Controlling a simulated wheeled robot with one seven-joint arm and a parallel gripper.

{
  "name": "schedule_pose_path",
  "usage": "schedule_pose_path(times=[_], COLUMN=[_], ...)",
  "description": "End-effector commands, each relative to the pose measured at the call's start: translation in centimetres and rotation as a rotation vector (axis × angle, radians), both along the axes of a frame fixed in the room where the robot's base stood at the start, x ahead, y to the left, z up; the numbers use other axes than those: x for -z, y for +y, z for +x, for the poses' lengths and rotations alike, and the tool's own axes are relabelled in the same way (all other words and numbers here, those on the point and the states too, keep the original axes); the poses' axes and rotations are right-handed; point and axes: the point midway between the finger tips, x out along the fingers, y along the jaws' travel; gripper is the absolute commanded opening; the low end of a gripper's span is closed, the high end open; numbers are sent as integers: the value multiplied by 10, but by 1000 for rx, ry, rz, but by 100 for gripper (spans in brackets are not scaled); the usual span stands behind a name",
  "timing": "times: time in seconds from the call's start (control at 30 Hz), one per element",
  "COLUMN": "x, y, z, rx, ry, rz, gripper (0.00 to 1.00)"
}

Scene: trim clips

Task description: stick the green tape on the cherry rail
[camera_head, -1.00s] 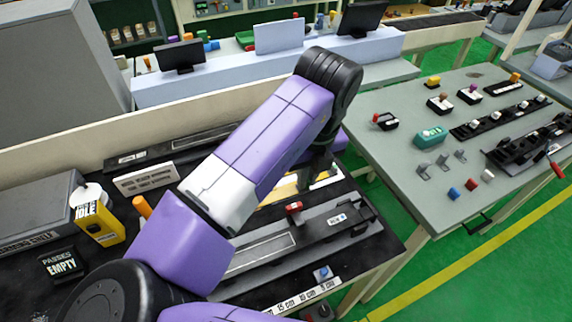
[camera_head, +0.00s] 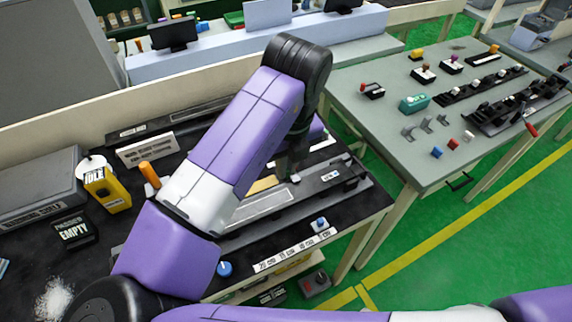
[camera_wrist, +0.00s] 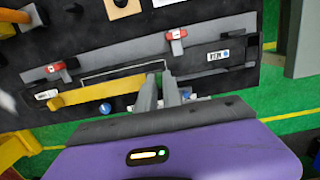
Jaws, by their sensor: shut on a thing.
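My gripper (camera_wrist: 159,80) is low over the grey fixture (camera_wrist: 120,60), fingers close together. A long yellow strip (camera_wrist: 100,92) runs left from the fingertips and appears to be held by its end. The strip also shows left of my gripper (camera_head: 288,176) in the head view (camera_head: 262,185). Its contact with the fingers is partly hidden. I cannot make out a green tape or a cherry-coloured rail in either view.
Red clips sit on the fixture at its right (camera_wrist: 175,36) and left (camera_wrist: 55,67). A blue button (camera_head: 320,224) is near the bench front. A yellow box (camera_head: 107,190) stands at left. A grey table (camera_head: 430,110) with small parts is at right, with green floor between.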

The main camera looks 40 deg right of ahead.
Motion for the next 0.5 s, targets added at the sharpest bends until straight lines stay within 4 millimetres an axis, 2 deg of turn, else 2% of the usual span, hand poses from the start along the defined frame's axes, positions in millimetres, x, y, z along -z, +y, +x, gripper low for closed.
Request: schedule_pose_path(times=[0.5], x=[37], y=[0], z=[0], rx=[-1], ry=[0], rz=[0], gripper=[0])
